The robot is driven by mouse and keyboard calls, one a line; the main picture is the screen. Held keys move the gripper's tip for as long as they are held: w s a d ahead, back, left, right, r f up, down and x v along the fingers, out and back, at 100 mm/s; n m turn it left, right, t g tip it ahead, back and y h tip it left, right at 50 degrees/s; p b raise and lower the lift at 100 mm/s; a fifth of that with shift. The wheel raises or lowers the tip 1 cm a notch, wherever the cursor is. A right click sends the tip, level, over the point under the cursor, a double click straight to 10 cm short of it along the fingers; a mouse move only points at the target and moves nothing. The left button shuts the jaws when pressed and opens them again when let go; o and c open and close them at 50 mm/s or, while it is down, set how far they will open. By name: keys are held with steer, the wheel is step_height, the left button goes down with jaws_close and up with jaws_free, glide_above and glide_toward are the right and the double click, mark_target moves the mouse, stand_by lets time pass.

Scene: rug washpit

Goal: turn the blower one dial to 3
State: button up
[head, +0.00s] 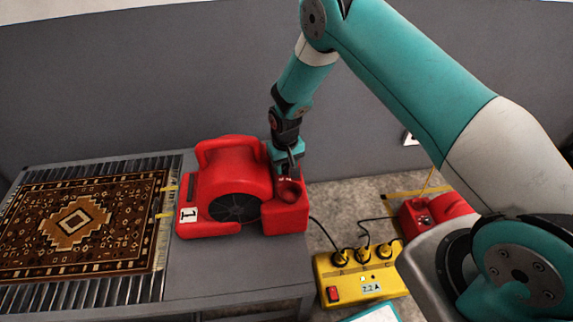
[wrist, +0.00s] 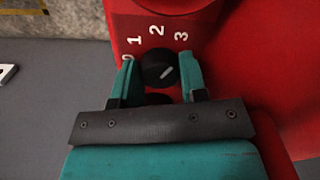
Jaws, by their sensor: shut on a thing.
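The blower one (head: 228,190) is a red unit with a white "1" tag, standing on the grey table. Its black dial (wrist: 157,66) shows in the wrist view, with white numerals 0, 1, 2 and 3 in an arc beyond it. My gripper (wrist: 159,78) has one teal finger on each side of the dial and is shut on it. The dial's white mark slants up to the right, on the side of the 3. I cannot tell whether it lines up exactly with the 3. In the head view my gripper (head: 288,168) hides the dial.
A patterned rug (head: 80,230) lies on slats left of the blower. A yellow power box (head: 360,282) with plugs, a red switch and a "2.2 A" display sits on the floor at right. Another red unit (head: 435,210) stands behind it. A grey wall is at the back.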

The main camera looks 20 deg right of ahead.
mark_target(285, 166)
steer(key=shift+a, duration=0.1)
stand_by(0.4)
steer(key=o, duration=0.6)
steer(key=shift+o, duration=0.2)
step_height(285, 166, up, 17)
steer(key=p, duration=0.1)
steer(key=shift+r, duration=0.2)
